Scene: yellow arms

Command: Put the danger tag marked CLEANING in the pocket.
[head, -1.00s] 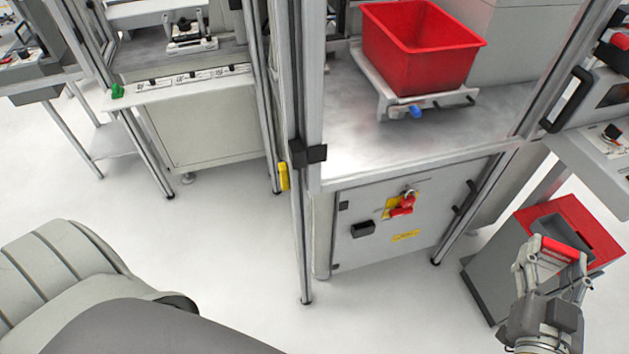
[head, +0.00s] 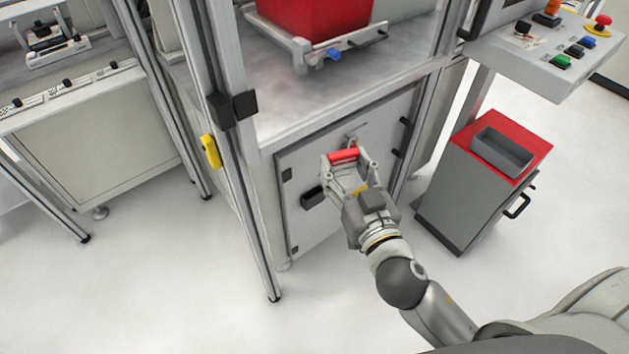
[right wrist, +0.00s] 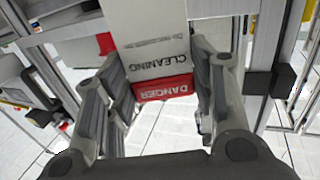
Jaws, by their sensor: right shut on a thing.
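The danger tag (right wrist: 155,45) is white with a red DANGER band and the word CLEANING, upside down in the right wrist view. My right gripper (head: 346,165) is shut on it, with a finger on each side. In the head view only the tag's red strip (head: 343,155) shows clearly between the fingertips. The gripper is in front of the grey cabinet door (head: 300,235) and hides part of it, including most of the yellow-backed fitting there. I cannot make out with certainty which thing is the pocket. My left gripper is not in view.
A black block (head: 312,197) sits on the door, left of the gripper. A metal frame post (head: 240,200) with a yellow piece (head: 211,151) stands further left. A red-topped grey cabinet (head: 460,190) with a grey tray (head: 502,150) stands to the right. The floor in front is clear.

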